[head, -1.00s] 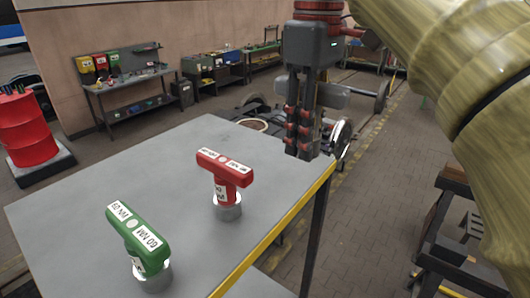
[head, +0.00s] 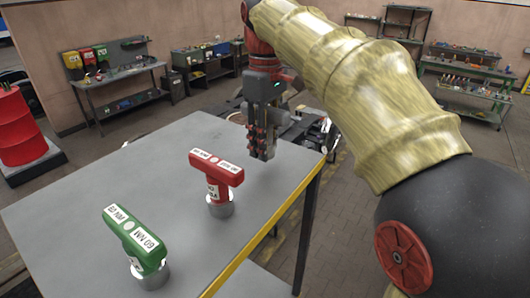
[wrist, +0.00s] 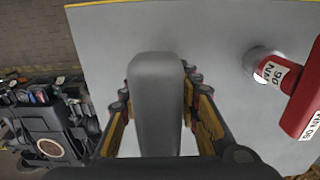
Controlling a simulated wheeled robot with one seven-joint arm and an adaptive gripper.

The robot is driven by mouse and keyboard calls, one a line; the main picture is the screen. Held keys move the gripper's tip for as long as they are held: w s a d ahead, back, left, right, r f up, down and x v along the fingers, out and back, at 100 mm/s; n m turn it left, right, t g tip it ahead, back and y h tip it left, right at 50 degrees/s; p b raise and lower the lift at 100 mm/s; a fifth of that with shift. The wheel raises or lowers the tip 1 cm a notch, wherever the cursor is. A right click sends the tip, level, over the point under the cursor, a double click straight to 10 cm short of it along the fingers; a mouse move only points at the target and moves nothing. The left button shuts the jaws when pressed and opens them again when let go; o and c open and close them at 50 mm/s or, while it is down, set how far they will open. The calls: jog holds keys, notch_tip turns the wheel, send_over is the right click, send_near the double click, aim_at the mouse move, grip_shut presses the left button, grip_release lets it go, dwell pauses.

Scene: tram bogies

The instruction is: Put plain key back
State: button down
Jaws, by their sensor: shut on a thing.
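The plain grey key (wrist: 155,95) is between my gripper's fingers, its smooth unlabelled handle filling the gap in the wrist view. My gripper (head: 262,150) is shut on it and points down above the far right part of the grey table (head: 110,175). The key's lower end is hidden. A red T-handled key (head: 217,170) with white labels stands upright in a round metal socket just left of and nearer than my gripper. It also shows at the right of the wrist view (wrist: 305,95). A green labelled T-key (head: 137,240) stands in a socket at the near left.
The table's yellow-striped edge (head: 265,235) runs along the right. The tabletop left of the red key is clear. Dark machinery (wrist: 50,125) lies beyond the table. A red drum (head: 20,130) and workbenches (head: 118,85) stand farther off.

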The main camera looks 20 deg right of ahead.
aim_at(265, 167)
jog(key=shift+w+f+p, duration=0.1)
jog(key=shift+f+p, duration=0.2)
jog(key=shift+f, duration=1.4)
jog(key=shift+f, duration=0.15)
jog(key=c, duration=1.3)
grip_release()
notch_tip(265, 167, up, 12)
jog(key=shift+r, duration=0.15)
